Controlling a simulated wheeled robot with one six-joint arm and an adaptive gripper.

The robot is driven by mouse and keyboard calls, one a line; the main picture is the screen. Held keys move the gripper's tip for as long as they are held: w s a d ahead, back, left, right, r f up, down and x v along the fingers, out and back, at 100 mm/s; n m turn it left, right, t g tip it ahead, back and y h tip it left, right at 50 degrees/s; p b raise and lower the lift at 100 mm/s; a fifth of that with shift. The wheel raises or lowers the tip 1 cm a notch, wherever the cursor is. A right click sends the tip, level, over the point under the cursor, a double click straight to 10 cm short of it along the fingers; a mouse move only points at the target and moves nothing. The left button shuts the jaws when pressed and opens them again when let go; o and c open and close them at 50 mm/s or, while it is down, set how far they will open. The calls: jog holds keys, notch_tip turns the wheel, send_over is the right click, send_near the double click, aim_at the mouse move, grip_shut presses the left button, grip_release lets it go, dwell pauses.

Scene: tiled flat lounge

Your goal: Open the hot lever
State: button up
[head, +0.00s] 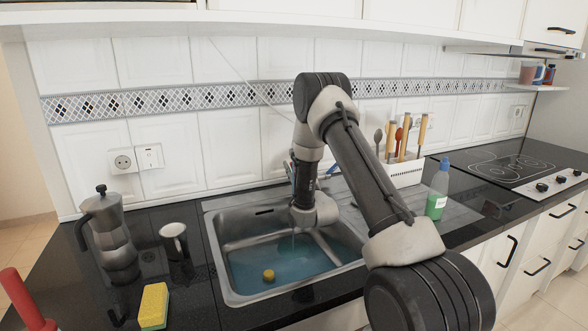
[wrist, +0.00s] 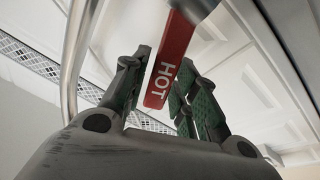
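The hot lever (wrist: 172,58) is a red bar marked HOT in white, seen in the wrist view hanging from a grey metal part at the top. My gripper (wrist: 161,72) is open, with one green-padded finger on each side of the lever. The lever lies between the fingers, and a gap shows on its left. I cannot tell whether the right finger touches it. A curved metal pipe (wrist: 73,62) runs along the left of the wrist view. In the head view my arm hides the lever and most of the gripper, above the sink (head: 223,268).
The sink holds bluish water and a small yellow object (head: 268,275). A moka pot (head: 109,235), a mug (head: 174,241) and a sponge (head: 154,305) stand left of it. A utensil holder (head: 405,173) and green soap bottle (head: 437,195) stand right, before the hob (head: 507,166).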

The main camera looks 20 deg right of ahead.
jog(key=shift+o, duration=0.3)
jog(key=shift+s+f, duration=0.1)
jog(key=shift+s, duration=0.15)
jog(key=s, duration=1.2)
jog(key=shift+s, duration=0.35)
